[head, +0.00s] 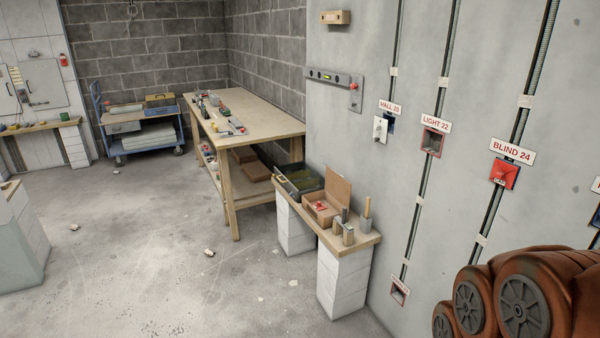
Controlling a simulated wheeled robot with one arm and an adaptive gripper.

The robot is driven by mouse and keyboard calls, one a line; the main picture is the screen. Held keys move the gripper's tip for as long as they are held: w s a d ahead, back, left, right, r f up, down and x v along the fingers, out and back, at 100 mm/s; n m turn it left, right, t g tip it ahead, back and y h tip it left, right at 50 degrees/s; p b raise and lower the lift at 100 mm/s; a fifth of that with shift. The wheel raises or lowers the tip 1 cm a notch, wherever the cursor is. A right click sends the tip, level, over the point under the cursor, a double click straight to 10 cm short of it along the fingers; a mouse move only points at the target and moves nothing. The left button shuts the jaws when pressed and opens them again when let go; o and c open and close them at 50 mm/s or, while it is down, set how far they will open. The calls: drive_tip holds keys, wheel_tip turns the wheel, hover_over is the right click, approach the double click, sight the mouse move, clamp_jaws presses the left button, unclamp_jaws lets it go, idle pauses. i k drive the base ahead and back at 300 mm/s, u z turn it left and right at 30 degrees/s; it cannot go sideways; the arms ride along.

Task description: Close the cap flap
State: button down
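On the grey wall at right, several labelled boxes sit along vertical conduit channels. Under the "BLIND 24" sign (512,151) is a red cap (505,173) with a small white mark; it looks tilted, but I cannot tell how far its flap stands open. Under "LIGHT 22" is a red-framed box (432,142) with a grey recess showing. I cannot tell which is the task's flap. My gripper is not in view; reddish-brown arm joints at lower right appear to be mine.
A low wooden shelf on white blocks (375,239) juts from the wall, carrying an open cardboard box (322,207) and a dark tray (296,182). A workbench (262,112) and a blue cart (124,132) stand behind. The concrete floor (160,240) at left is mostly clear, with small scraps.

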sight(336, 184)
drive_tip(key=u, duration=0.95)
drive_tip(key=i, duration=1.25)
drive_tip(key=u, duration=0.45)
drive_tip(key=i, duration=1.55)
drive_tip(key=z, duration=1.3)
drive_tip(key=i, duration=0.75)
drive_tip(key=z, duration=0.8)
